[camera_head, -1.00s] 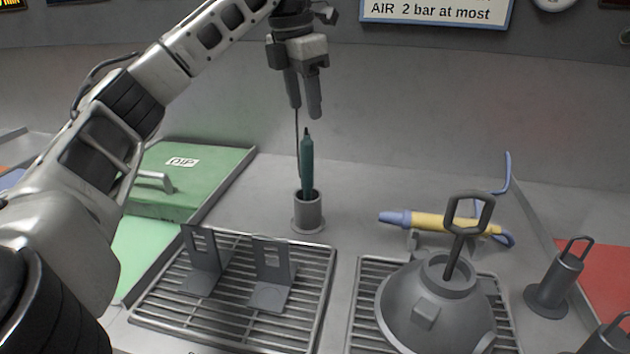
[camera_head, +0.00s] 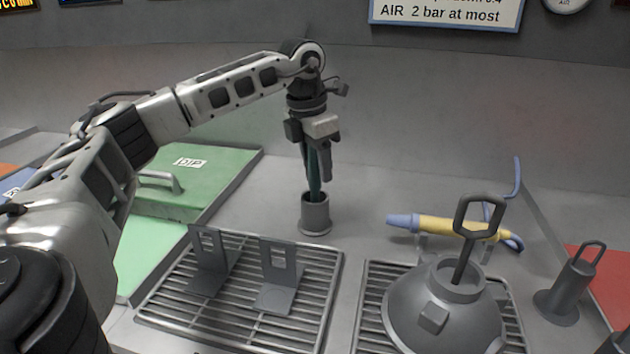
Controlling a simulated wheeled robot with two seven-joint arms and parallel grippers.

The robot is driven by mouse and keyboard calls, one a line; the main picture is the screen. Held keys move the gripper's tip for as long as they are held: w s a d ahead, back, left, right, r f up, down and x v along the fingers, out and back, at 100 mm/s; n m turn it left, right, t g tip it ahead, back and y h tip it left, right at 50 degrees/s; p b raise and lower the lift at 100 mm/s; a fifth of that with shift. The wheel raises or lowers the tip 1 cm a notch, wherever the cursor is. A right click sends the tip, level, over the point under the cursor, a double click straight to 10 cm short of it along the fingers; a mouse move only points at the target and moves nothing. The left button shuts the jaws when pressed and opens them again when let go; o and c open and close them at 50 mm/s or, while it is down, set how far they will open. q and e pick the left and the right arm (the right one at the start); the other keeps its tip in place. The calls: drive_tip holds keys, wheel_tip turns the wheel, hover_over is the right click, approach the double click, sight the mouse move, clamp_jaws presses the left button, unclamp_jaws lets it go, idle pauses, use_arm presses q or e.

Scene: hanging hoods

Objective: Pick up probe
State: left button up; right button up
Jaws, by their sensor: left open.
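The probe (camera_head: 314,180) is a slim dark teal rod standing upright in a small grey cylindrical holder (camera_head: 315,214). My left gripper (camera_head: 317,172) points straight down over the holder, with its fingers around or beside the probe's upper part. It is open. The fingers and gripper body hide the probe's top, and I cannot tell whether a finger touches it. My right gripper is not in view.
A slatted rack (camera_head: 240,310) with two grey brackets lies in front of the holder. A grey domed hood (camera_head: 443,312) with a loop handle stands at right. A yellow-and-blue tool (camera_head: 445,226) lies behind it. A green lidded tray (camera_head: 215,178) is at left.

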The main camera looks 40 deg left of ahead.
use_arm(q)
clamp_jaws()
drive_tip(key=shift+r, duration=0.1)
wheel_tip(320, 180, up, 10)
drive_tip(key=shift+r+p, duration=0.1)
drive_tip(key=shift+p, duration=0.5)
drive_tip(key=shift+r+p, duration=0.85)
drive_tip(key=shift+f, duration=0.1)
